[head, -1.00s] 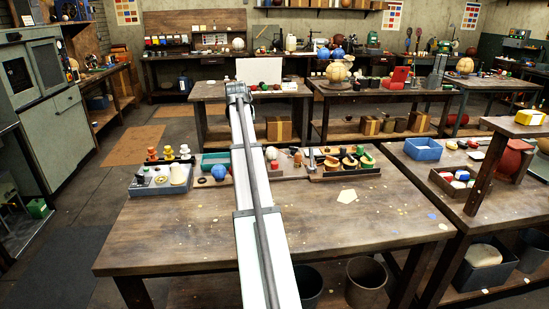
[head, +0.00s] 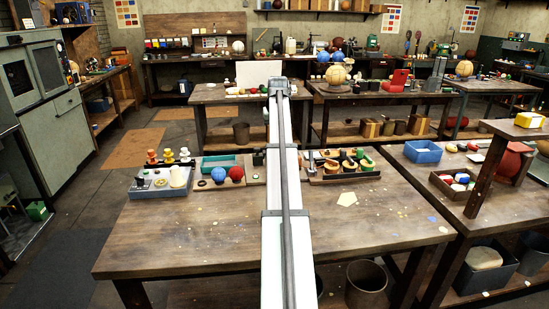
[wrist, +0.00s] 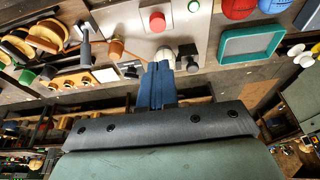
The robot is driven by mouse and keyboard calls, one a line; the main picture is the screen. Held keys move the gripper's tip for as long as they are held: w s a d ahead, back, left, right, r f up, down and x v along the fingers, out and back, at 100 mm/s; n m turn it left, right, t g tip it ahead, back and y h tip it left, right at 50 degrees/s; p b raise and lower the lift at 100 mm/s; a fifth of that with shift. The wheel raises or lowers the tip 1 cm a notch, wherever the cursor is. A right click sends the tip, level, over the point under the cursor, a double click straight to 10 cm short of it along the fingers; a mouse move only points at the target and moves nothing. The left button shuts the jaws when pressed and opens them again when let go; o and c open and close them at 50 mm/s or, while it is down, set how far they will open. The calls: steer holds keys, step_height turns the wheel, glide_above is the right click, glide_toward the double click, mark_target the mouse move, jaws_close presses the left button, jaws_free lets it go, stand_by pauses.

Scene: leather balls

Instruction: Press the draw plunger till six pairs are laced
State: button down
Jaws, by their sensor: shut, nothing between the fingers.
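In the wrist view my gripper (wrist: 158,100) has its blue fingers pressed together with nothing between them. Just past the fingertips is a white rounded knob (wrist: 163,54); I cannot tell whether they touch it. An orange-brown capped piece (wrist: 116,48) stands left of the fingers. I cannot tell which of these is the draw plunger. In the head view my arm hides the gripper and the panel. No laced pairs can be made out.
A blue ball (head: 218,174) and a red ball (head: 236,173) sit left of my arm, near a teal tray (wrist: 250,42). A rack with curved leather pieces (head: 345,177) stands to the right. The table's front (head: 190,235) is mostly clear.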

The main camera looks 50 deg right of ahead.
steer(key=x, duration=1.2)
steer(key=shift+s+a+f, duration=0.15)
steer(key=shift+a+f, duration=0.05)
steer(key=shift+f, duration=0.75)
steer(key=shift+f, duration=0.95)
steer(key=shift+r, duration=0.5)
steer(key=v, duration=1.3)
steer(key=shift+w+d, duration=0.25)
steer(key=shift+d, duration=0.05)
steer(key=shift+r, duration=0.1)
